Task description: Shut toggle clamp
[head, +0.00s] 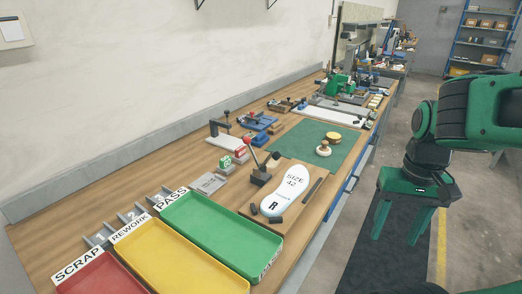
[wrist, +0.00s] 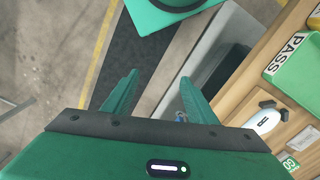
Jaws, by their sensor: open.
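The toggle clamp (head: 262,176) stands on a wooden board at the left edge of the white insole (head: 288,186) in the head view. Its lever rises up and to the left to a red knob (head: 248,141), and a black-tipped part leans right over the insole. The insole is marked "SIZE 42" and "R". It also shows partly at the right of the wrist view (wrist: 263,122). My gripper (head: 396,238) hangs over the floor, right of the bench and well apart from the clamp. Its two green fingers (wrist: 158,96) are spread with nothing between them.
Green (head: 220,235), yellow (head: 180,266) and red (head: 103,276) trays fill the near bench end. A green mat (head: 310,145) with round pieces lies beyond the clamp. Small fixtures stand along the wall side.

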